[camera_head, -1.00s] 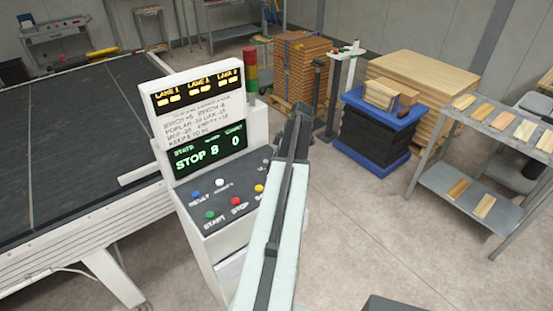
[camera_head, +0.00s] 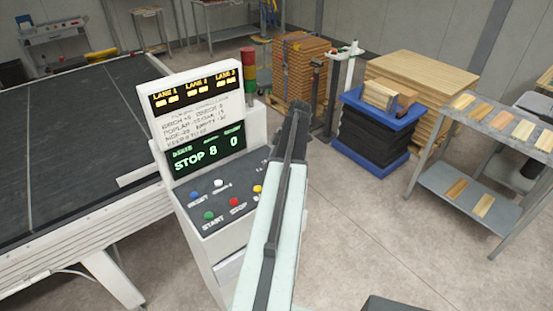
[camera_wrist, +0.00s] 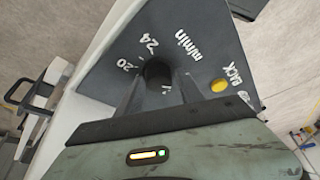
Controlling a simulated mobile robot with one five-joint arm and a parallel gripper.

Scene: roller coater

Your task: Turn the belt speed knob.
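The belt speed knob (camera_wrist: 158,71) is a round dark knob on the dark sloping control panel (camera_wrist: 103,73), in the wrist view. White scale marks including 20 and 24 and the word m/min surround it. My gripper (camera_wrist: 159,78) is at the panel, with one dark finger on each side of the knob. I cannot tell whether the fingers press on it. In the head view my arm hides the knob and the gripper. The green display (camera_head: 208,152) reads STOP, 8 and 0.
A yellow BACK button (camera_wrist: 218,85) lies close right of the knob. In the head view, blue RESET (camera_head: 194,195), white (camera_head: 219,183), green START (camera_head: 209,215) and red STOP (camera_head: 234,202) buttons are left of my arm. Open floor lies to the right.

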